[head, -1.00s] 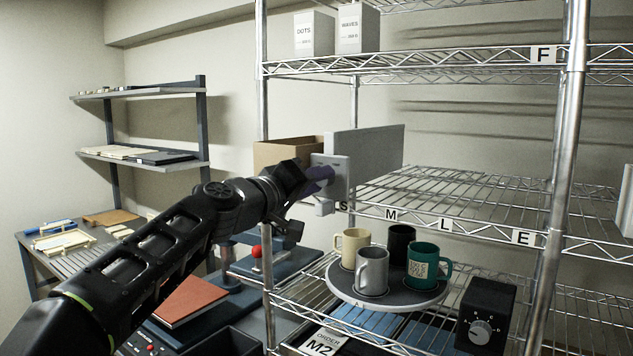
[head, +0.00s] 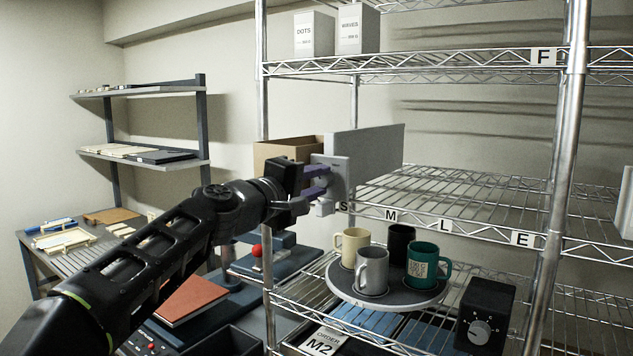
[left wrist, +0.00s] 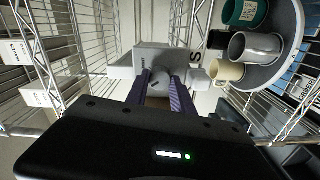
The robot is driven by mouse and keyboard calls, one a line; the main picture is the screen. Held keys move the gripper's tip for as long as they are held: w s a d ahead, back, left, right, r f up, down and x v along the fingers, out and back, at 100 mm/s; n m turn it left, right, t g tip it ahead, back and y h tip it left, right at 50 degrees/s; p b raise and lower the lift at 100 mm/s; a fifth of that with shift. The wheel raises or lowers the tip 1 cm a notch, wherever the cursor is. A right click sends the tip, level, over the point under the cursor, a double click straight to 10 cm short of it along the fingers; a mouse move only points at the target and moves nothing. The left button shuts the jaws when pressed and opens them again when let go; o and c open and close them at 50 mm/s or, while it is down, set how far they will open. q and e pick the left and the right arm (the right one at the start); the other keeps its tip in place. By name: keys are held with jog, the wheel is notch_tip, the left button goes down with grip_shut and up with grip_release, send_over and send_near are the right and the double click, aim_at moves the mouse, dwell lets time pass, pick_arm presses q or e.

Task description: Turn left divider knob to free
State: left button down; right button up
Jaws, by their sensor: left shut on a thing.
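The left divider is a grey upright panel (head: 368,150) with a grey front plate (head: 340,166), at the front left of the middle shelf. My left gripper (head: 324,183) is at the front plate, its purple fingers closed on the divider's small knob. In the left wrist view the fingers (left wrist: 161,86) reach the plate (left wrist: 153,57) with the grey knob (left wrist: 158,77) between their tips. The fingers hide much of the knob, so its exact setting is hard to read. My right gripper is out of view.
A cardboard box (head: 285,152) stands left of the divider. Below, several mugs stand on a round tray (head: 385,298), beside a black dial box (head: 487,313). A shelf post (head: 563,180) rises at right. The middle shelf (head: 460,192) is bare right of the divider.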

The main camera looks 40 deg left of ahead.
pick_arm(q)
jog(key=c, duration=1.1)
grip_release()
jog(key=shift+s, duration=0.1)
jog(key=s+b, duration=0.1)
jog(key=s, duration=0.6)
jog(key=shift+s, duration=0.3)
